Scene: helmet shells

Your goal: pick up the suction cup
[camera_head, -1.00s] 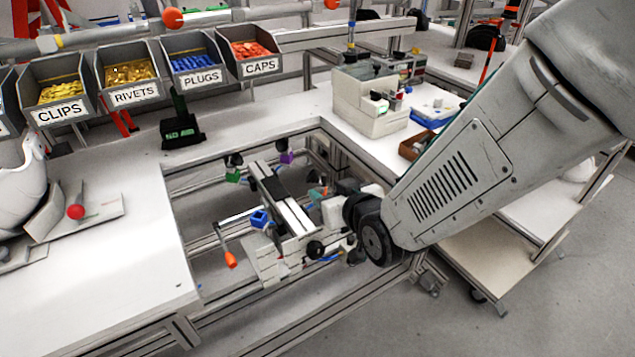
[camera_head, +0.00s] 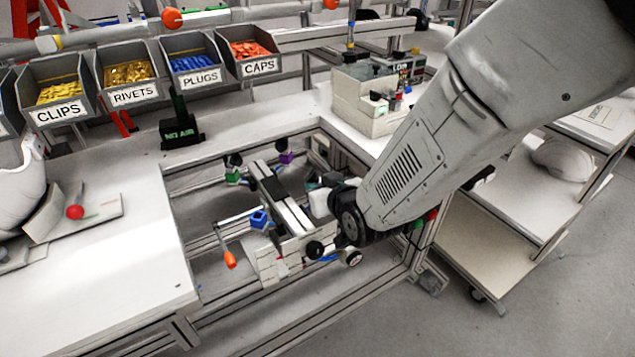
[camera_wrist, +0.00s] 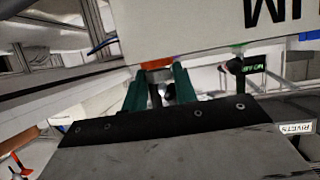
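I cannot pick out the suction cup for certain in either view. In the wrist view my gripper (camera_wrist: 160,72) shows two dark green fingers standing apart, so it looks open. A small dark and pale shape (camera_wrist: 166,92) shows between the fingers; I cannot tell what it is or whether it touches them. An orange patch (camera_wrist: 157,64) lies at the fingertips, below a large pale panel (camera_wrist: 215,25). In the head view my arm reaches in from the upper right to the right side of the fixture (camera_head: 290,215); its fingers are not clearly visible there.
The fixture sits in a gap in the white bench (camera_head: 95,265). It carries a blue block (camera_head: 258,218) and an orange handle (camera_head: 230,260). Labelled bins (camera_head: 130,75) line the back. A black stand (camera_head: 180,133) is on the bench. A shelved cart (camera_head: 490,240) stands at right.

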